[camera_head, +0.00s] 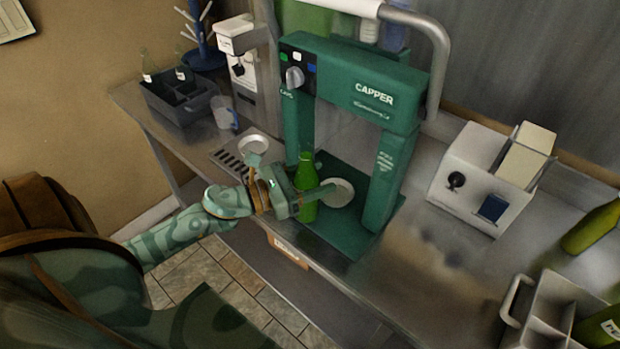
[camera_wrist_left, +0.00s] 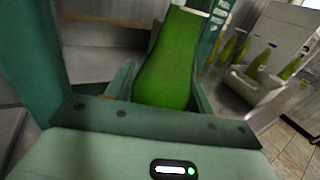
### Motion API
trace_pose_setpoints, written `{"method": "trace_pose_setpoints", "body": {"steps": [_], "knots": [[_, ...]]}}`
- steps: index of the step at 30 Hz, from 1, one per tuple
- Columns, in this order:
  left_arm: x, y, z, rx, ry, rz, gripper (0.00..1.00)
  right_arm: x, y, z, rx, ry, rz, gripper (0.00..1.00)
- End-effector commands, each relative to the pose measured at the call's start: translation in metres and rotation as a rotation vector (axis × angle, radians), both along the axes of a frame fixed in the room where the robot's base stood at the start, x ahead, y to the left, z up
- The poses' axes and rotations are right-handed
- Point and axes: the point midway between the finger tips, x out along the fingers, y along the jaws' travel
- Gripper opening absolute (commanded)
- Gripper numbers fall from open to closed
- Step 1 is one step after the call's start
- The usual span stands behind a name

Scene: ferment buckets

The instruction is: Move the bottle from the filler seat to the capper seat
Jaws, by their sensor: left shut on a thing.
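My left gripper (camera_head: 309,198) is shut on the green bottle (camera_head: 306,168), which is upright at the front of the capper. The bottle (camera_wrist_left: 172,60) also shows between the fingers in the left wrist view. The capper (camera_head: 352,82) is a green arch marked CAPPER on a green base plate. Its capper seat (camera_head: 343,193), a pale round disc, lies just right of the bottle, partly behind a finger. The filler (camera_head: 238,60) is white, at the back left. The filler seat (camera_head: 253,144), a pale disc, is empty. I cannot tell whether the bottle's bottom touches the base plate.
A dark caddy (camera_head: 182,98) with clear bottles and a jug (camera_head: 224,112) stand left of the filler. A white box device (camera_head: 488,178) is right of the capper. A grey caddy (camera_head: 548,310) and green bottles (camera_head: 594,228) are at far right. The capper's posts flank the seat.

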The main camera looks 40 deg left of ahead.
Motion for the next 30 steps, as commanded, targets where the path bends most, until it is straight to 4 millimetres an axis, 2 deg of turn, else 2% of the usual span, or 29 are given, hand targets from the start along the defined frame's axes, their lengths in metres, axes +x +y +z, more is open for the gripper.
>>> {"method": "trace_pose_setpoints", "body": {"steps": [11, 18, 24, 30], "knots": [[0.053, -0.004, -0.001, 0.000, -0.004, 0.001, 0.12, 0.001, -0.006, -0.001, -0.008, -0.003, -0.001, 0.36], [0.084, -0.007, -0.005, -0.001, -0.004, 0.000, 0.12, -0.001, -0.008, -0.012, -0.010, 0.004, -0.002, 0.36], [0.103, -0.008, -0.006, 0.000, -0.002, 0.001, 0.12, -0.002, -0.008, -0.018, -0.010, 0.007, -0.002, 0.36], [0.111, -0.009, -0.005, 0.000, -0.004, 0.001, 0.12, -0.003, -0.008, -0.020, -0.010, 0.009, -0.002, 0.36]]}}
